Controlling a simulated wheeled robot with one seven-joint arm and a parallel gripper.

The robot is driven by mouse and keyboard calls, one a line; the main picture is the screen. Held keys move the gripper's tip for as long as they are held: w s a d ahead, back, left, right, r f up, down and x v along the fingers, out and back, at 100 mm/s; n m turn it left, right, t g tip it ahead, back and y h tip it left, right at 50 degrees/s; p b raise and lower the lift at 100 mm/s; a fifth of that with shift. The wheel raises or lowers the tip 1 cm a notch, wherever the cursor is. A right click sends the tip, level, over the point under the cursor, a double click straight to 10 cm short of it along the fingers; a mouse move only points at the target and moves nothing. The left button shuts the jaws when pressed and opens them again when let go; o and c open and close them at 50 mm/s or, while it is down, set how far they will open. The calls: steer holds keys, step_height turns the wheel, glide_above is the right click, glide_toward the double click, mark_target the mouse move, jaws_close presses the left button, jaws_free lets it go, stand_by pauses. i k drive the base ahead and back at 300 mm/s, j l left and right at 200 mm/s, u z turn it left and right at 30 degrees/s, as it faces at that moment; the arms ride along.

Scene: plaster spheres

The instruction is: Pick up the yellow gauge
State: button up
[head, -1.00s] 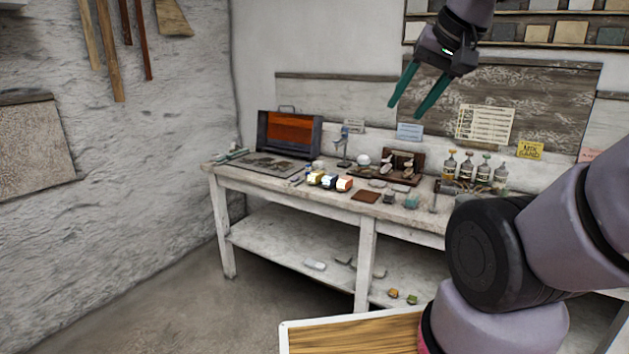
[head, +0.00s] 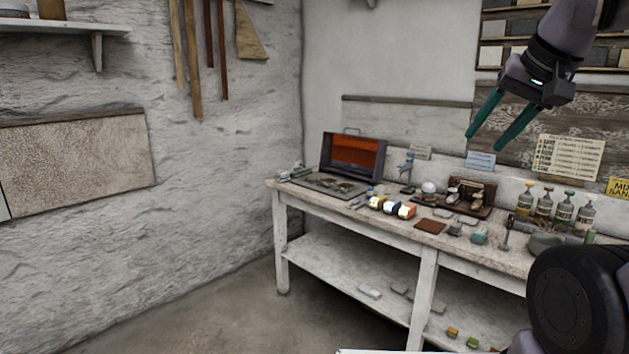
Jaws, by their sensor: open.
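A small yellow-fronted piece (head: 377,202) stands on the bench top, leftmost in a row of small coloured pieces. It looks like the yellow gauge, but it is too small to tell for sure. Beside it in the row are a dark blue and white piece (head: 391,207) and an orange and white piece (head: 407,212). My gripper (head: 485,142) is open and empty, its two green fingers apart and pointing down and left. It is up and to the right of the yellow piece in the picture, clear of it.
The white bench (head: 350,222) stands against the wall. An open case (head: 352,155) with an orange inside is at its left end. A brown square (head: 430,227), tools and several bottles (head: 563,208) stand to the right. The floor (head: 230,310) in front is clear.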

mark_target(376, 202)
steer(key=i+u, duration=0.15)
steer(key=i, duration=0.5)
steer(key=i+l+u, duration=0.15)
steer(key=i, duration=0.45)
steer(key=i+l+u, duration=0.15)
steer(key=i, duration=0.5)
